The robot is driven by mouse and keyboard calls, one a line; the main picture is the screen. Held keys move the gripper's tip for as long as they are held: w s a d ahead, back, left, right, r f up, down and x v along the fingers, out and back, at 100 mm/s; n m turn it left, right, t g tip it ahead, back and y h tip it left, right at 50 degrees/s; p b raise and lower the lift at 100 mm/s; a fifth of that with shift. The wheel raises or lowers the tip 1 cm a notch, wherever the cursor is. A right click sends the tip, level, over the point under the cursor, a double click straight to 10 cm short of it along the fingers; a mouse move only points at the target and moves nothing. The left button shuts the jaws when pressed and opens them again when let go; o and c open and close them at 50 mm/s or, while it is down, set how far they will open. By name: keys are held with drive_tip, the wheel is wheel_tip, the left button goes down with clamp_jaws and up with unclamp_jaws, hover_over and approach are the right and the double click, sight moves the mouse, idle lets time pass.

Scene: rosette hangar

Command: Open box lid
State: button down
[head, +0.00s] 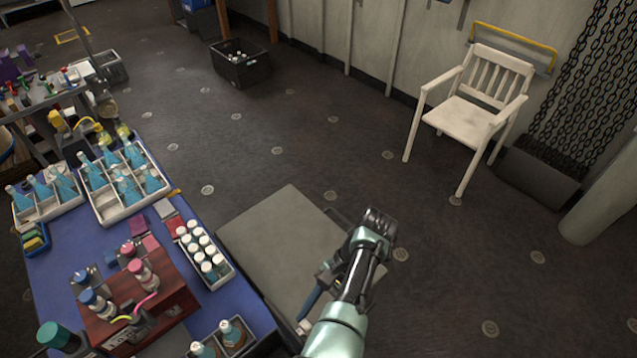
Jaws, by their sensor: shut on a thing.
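A box with a flat grey lid (275,232) stands on the floor, right of the blue table. The lid looks flat, with no visible gap under it. My arm crosses its right part and hides some of its edge. My gripper (322,282) is down over the lid's right half, partly hidden by my own wrist. It is shut on what looks like a part of the lid. A slim blue piece with a pale end (310,303) shows just below it; I cannot tell whether it is a handle.
The blue table (225,318) at left carries bottle crates (122,212), a white-capped bottle tray (228,278) and a red-brown stand (170,303). A white chair (466,112) and a black crate (240,70) stand farther back. The floor between is open.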

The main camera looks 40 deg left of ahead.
drive_tip(key=shift+w+f, duration=0.2)
drive_tip(key=shift+s, duration=0.1)
drive_tip(key=c, duration=0.5)
unclamp_jaws()
drive_tip(key=shift+r, duration=0.1)
drive_tip(key=b+v, duration=0.1)
drive_tip(key=v, duration=1.2)
drive_tip(key=shift+b, duration=0.35)
